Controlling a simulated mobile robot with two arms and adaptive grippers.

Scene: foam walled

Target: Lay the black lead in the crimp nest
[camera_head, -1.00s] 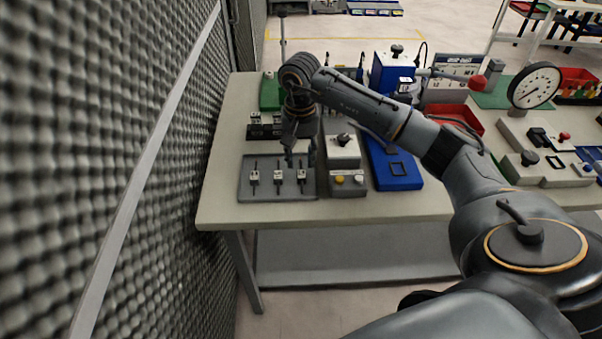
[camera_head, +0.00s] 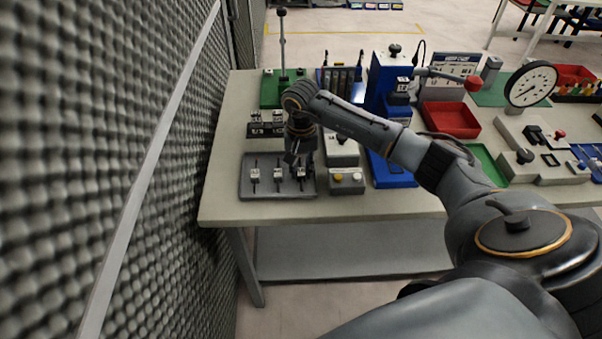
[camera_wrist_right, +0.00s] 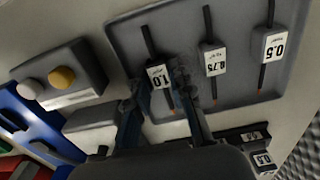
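Three black leads with white labels lie on a grey tray (camera_head: 247,189). In the right wrist view the leads are marked 1.0 (camera_wrist_right: 158,76), 0.75 (camera_wrist_right: 214,62) and 0.5 (camera_wrist_right: 272,48), and copper shows at their near ends. My right gripper (camera_head: 300,166) is over the tray's right side, by the 1.0 lead. In the wrist view its fingers (camera_wrist_right: 163,112) are apart, one on each side of that lead's near end, with no grip visible. A blue press (camera_head: 388,80) with a red-knobbed lever stands further back. I cannot make out a crimp nest. My left gripper is out of view.
A box with yellow and white buttons (camera_head: 346,181) stands right of the tray. A dark labelled block (camera_head: 266,130) is behind the tray, and a green base with a post (camera_head: 283,75) behind that. A foam wall (camera_head: 120,150) borders the left.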

